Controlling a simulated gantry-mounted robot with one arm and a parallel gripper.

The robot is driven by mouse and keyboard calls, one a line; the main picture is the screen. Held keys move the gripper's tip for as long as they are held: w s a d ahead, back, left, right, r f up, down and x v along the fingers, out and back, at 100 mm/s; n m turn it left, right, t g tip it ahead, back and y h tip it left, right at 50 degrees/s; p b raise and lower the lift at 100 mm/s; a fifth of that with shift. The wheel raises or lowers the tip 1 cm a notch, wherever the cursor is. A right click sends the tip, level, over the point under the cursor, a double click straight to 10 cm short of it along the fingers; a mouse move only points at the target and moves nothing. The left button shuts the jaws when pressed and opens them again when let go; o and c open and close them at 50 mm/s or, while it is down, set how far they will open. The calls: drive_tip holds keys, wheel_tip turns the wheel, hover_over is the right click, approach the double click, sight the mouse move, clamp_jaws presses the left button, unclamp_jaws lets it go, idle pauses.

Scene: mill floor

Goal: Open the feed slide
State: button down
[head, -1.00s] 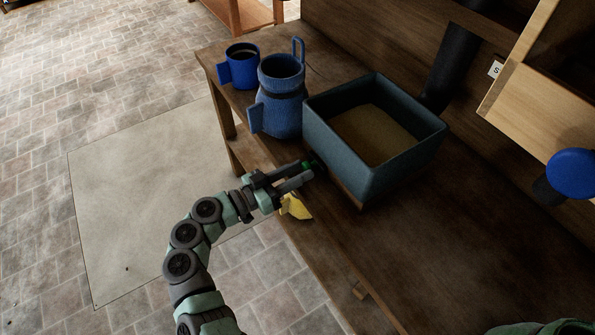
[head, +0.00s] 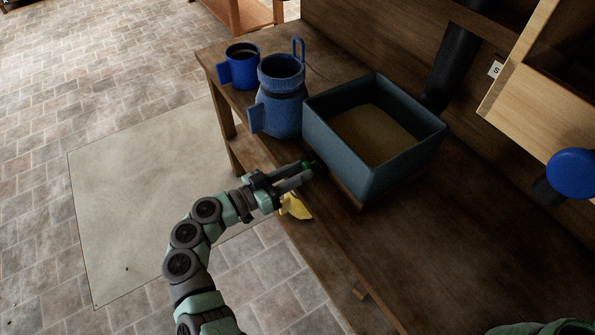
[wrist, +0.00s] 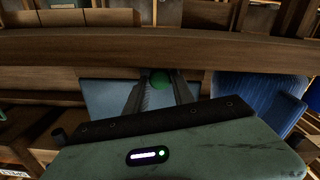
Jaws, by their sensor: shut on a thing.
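A green knob (head: 309,164) sits low at the near left corner of the blue-grey bin (head: 408,160). My gripper (head: 308,172) is shut on this knob at the bench's front edge. The green knob (wrist: 160,79) also shows between my fingers in the wrist view. The slide itself, behind the knob, is hidden, so I cannot tell how far it stands open. The bin holds a layer of tan meal (head: 370,134).
A blue jug (head: 281,110) and a blue mug (head: 242,70) stand left of the bin. A yellow object (head: 296,207) is just below my gripper. A wooden chute (head: 535,105) and a blue knob (head: 573,167) are at the right. The bench's right front (head: 420,250) is clear.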

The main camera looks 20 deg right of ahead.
sight(312, 200)
idle(0.4)
drive_tip(key=shift+s+d+r+p, duration=0.1)
drive_tip(key=shift+s+r+p, duration=0.3)
drive_tip(key=shift+p, duration=0.6)
drive_tip(key=s+p, duration=0.3)
drive_tip(key=s+d+p, duration=0.1)
drive_tip(key=s+p, duration=0.1)
drive_tip(key=shift+f, duration=0.15)
drive_tip(key=shift+s+d+f+p, duration=0.1)
drive_tip(key=shift+s+f+p, duration=0.1)
drive_tip(key=shift+s+p, duration=0.3)
drive_tip(key=c, duration=1.1)
unclamp_jaws()
drive_tip(key=shift+o, duration=0.2)
